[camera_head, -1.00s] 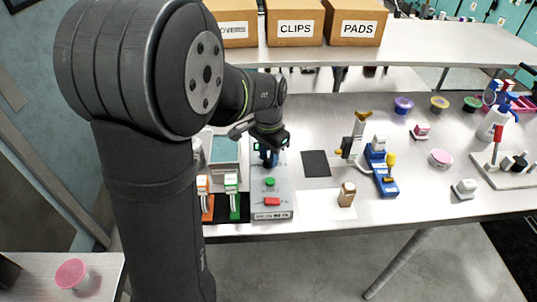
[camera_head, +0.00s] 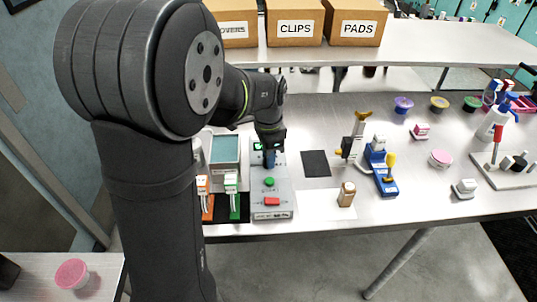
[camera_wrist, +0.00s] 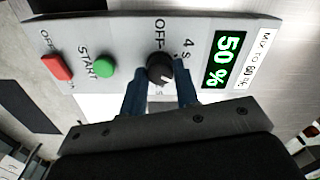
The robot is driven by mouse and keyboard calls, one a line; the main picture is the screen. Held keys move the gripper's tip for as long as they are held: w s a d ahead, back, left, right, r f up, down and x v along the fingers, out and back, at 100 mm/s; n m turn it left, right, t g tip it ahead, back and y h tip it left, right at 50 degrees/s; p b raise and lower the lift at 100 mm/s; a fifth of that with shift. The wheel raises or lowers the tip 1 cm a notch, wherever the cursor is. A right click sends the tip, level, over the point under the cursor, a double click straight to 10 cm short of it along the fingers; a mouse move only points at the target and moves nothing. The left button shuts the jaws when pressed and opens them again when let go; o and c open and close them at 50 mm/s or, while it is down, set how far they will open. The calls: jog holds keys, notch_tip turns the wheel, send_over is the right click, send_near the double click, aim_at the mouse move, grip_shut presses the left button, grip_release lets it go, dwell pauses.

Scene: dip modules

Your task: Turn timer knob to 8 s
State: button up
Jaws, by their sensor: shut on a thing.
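The timer knob (camera_wrist: 160,69) is black and round with a white pointer line, seen in the wrist view on the grey control box (camera_wrist: 125,30). "OFF" and "4 s" are printed beside it; other marks are hidden. The blue fingers of my gripper (camera_wrist: 160,88) are on either side of the knob and shut on it. In the head view my gripper (camera_head: 269,158) reaches down onto the back part of the control box (camera_head: 272,211); the knob is hidden there.
A teal-topped unit (camera_head: 225,150) stands close on the left.

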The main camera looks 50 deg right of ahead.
jog(key=o, duration=1)
notch_tip(320, 180, up, 17)
jog(key=shift+r, duration=0.2)
jog(key=shift+f, duration=0.1)
dwell(0.3)
notch_tip(320, 180, down, 17)
jog(key=shift+f, duration=0.1)
dwell(0.5)
